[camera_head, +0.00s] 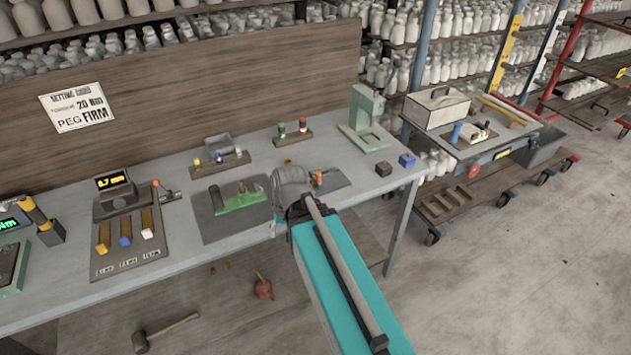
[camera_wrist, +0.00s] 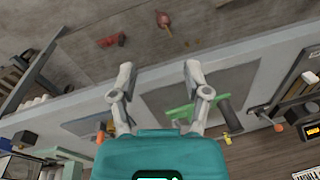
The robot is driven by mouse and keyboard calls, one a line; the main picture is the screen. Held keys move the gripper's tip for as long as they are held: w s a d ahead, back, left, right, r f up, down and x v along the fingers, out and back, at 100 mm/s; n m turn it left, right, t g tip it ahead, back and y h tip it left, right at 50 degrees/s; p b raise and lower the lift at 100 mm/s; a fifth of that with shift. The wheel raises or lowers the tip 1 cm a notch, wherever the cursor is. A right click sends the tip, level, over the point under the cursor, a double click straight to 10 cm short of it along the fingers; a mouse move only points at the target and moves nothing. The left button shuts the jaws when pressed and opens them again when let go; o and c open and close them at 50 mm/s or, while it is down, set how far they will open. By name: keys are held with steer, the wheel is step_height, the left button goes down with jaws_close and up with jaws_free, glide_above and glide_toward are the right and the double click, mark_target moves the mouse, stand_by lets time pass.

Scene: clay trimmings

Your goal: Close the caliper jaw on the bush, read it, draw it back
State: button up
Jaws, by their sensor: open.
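My gripper (camera_wrist: 158,75) is open and empty in the wrist view, its two grey fingers apart over the bench's front edge. In the head view my arm hides its fingertips.
A second mat (camera_head: 335,182) with an orange-tipped item lies right of my gripper. Small racks (camera_head: 220,165) stand behind. A green stand (camera_head: 365,120) and two blocks (camera_head: 384,168) are at the bench's right end. A mallet (camera_head: 160,334) lies on the floor.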

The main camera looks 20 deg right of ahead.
steer(key=w+d+f+m+t+y+b, duration=0.2)
steer(key=w+f+m+t+y+b, duration=0.1)
steer(key=w+f+m+b, duration=0.3)
steer(key=m+t+y+b, duration=0.2)
steer(key=m+t+b, duration=1.1)
steer(key=m+b, duration=0.85)
glide_toward(320, 177)
steer(key=s+d+m+p, duration=0.1)
steer(key=s+m+p, duration=0.2)
steer(key=shift+n, duration=0.25)
steer(key=shift+w+a, duration=0.1)
steer(key=shift+w, duration=0.15)
steer(key=x, duration=1.3)
steer(key=shift+w+r, duration=0.1)
steer(key=shift+w, duration=0.15)
jaws_close()
